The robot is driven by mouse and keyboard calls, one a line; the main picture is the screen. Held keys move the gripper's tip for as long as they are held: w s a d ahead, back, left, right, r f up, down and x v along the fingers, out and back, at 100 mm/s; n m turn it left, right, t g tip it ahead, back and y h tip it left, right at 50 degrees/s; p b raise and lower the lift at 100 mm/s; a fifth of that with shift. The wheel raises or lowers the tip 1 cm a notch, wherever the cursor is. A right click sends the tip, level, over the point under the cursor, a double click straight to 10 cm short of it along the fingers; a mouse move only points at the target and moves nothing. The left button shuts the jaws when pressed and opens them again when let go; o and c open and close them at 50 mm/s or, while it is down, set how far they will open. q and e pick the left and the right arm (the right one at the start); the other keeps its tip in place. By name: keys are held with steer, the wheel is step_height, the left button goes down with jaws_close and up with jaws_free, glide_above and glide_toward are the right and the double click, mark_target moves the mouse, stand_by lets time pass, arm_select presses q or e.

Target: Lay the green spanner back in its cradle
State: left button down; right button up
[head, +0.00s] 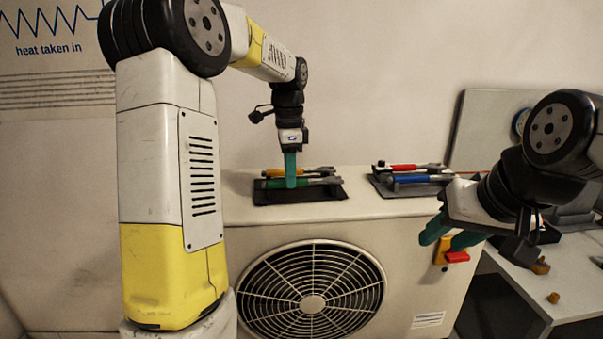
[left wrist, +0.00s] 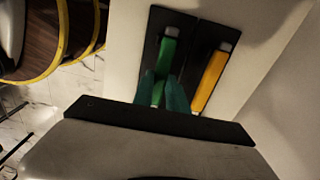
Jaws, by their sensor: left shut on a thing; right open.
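The green spanner (head: 318,182) is at the dark cradle tray (head: 300,197) on top of the white unit. My left gripper (head: 291,183) points down and is shut on its green handle, which also shows between the teal fingers in the left wrist view (left wrist: 166,62). The spanner looks level and lies along its side of the tray. I cannot tell whether it touches the cradle. The yellow spanner (left wrist: 210,80) lies beside it, roughly parallel. My right gripper (head: 449,240) is open and empty, in front of the unit's right end.
A second dark tray (head: 400,190) to the right holds a red spanner (head: 405,167) and a blue spanner (head: 415,179). A fan grille (head: 312,285) and a red switch (head: 457,256) are on the unit's front. A side table (head: 545,285) stands at right.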

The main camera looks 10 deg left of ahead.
arm_select(q)
steer(key=shift+f, duration=0.15)
steer(key=c, duration=1.3)
jaws_free()
steer(key=shift+o, duration=0.2)
steer(key=shift+r, duration=3.9)
